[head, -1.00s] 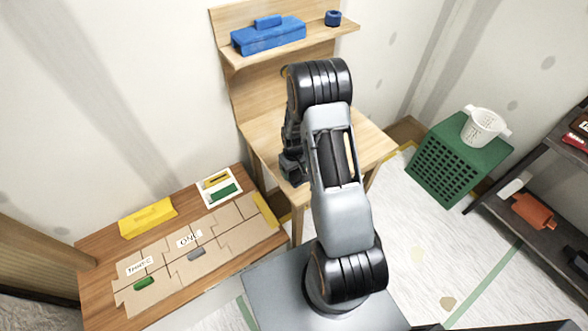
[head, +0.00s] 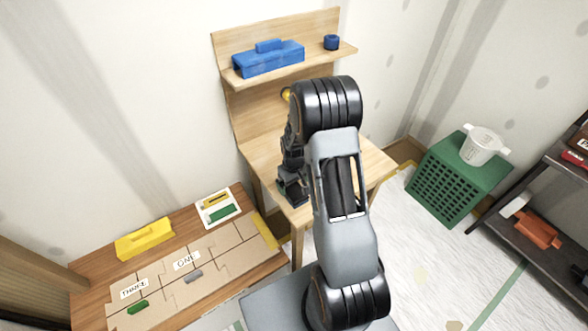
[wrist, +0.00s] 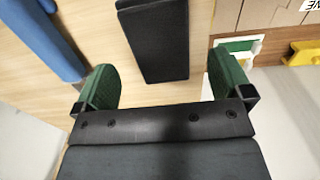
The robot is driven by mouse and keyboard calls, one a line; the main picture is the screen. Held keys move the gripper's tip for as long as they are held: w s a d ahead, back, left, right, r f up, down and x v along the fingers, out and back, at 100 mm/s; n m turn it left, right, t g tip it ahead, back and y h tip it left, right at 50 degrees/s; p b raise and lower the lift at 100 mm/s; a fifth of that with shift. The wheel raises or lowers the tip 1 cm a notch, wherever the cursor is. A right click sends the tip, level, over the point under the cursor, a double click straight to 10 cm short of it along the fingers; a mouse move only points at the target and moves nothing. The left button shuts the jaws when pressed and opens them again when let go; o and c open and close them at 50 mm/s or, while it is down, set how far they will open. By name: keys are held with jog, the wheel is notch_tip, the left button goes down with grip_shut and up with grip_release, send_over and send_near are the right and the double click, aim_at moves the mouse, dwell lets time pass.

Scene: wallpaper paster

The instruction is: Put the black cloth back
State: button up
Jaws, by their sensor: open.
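A black, flat, oblong thing (wrist: 155,42), which looks like the black cloth, lies on pale wood in the wrist view. In the head view my gripper (head: 291,188) is low over the wooden desk (head: 365,170). My arm hides much of the desktop there, and I cannot make out the black thing in that view.
A long blue thing (wrist: 42,38) lies left of the black one. A blue toolbox (head: 268,60) and a blue roll (head: 331,42) stand on the shelf above. A low table (head: 90,285) with cardboard and a yellow box (head: 144,239) is at left; a green crate (head: 440,180) is at right.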

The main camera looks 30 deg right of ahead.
notch_tip(320, 180, up, 8)
jog(key=r, duration=0.1)
notch_tip(320, 180, up, 10)
jog(key=t, duration=0.2)
send_over(294, 189)
jog(key=s+a, duration=0.5)
jog(key=s+a+r+t, duration=0.1)
jog(key=s+a+r, duration=0.1)
jog(key=s, duration=0.3)
jog(key=s+a+r+m+t, duration=0.1)
jog(key=s+a+r, duration=0.1)
jog(key=s+r, duration=0.2)
jog(key=shift+s+a, duration=0.25)
jog(key=shift+s, duration=0.75)
